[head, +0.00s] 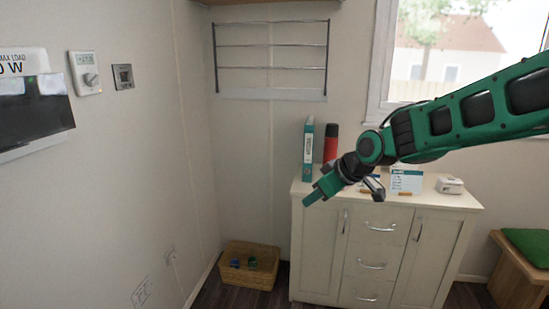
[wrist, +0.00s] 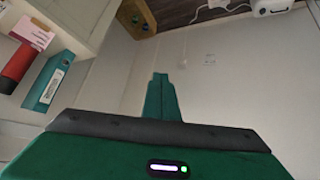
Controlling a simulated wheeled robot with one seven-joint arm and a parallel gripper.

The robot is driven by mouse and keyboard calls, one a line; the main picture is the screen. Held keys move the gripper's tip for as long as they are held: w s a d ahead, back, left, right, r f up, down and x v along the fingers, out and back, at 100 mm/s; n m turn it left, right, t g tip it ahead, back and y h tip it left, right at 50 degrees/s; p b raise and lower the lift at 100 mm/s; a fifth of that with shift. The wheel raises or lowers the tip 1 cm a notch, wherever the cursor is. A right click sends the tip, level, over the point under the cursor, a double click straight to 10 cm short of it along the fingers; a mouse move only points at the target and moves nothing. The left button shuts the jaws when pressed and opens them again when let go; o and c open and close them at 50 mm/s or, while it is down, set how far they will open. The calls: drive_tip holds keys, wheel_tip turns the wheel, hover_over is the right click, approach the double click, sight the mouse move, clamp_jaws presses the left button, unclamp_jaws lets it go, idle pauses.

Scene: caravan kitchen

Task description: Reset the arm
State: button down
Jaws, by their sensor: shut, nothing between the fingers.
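My gripper (head: 322,189) is at the end of my green arm, which reaches in from the right in the head view. It is held in the air in front of the left part of the white cabinet (head: 328,245). In the wrist view my gripper (wrist: 160,78) points toward the bare wall, its fingers together and empty. Nothing touches the fingertips. Part of the cabinet top is hidden behind the arm.
On the cabinet stand a teal binder (head: 308,150), a red and black cylinder (head: 331,143), a card (head: 406,181) and a white device (head: 449,184). A wicker basket (head: 262,279) sits on the floor. A metal rack (head: 271,48) hangs above. Space left of my gripper is free.

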drive_tip(key=s+d+f+m+g+h, duration=0.15)
drive_tip(key=s+d+m, duration=0.25)
drive_tip(key=s+d, duration=0.55)
drive_tip(key=s+d+f+m+g+h, duration=0.15)
drive_tip(key=s+d+m+h, duration=0.35)
drive_tip(key=d, duration=0.8)
drive_tip(key=s+d+f+m+g, duration=0.1)
drive_tip(key=s+d+m, duration=0.2)
drive_tip(key=s, duration=0.8)
drive_tip(key=s+d+f+m+g+y, duration=0.1)
drive_tip(key=s+d, duration=0.4)
drive_tip(key=s, duration=0.7)
drive_tip(key=f+m+g, duration=0.1)
drive_tip(key=m, duration=0.1)
drive_tip(key=shift+s+m, duration=0.25)
drive_tip(key=shift+m, duration=0.15)
drive_tip(key=shift+w+a+f+y, duration=0.1)
drive_tip(key=shift+y, duration=0.15)
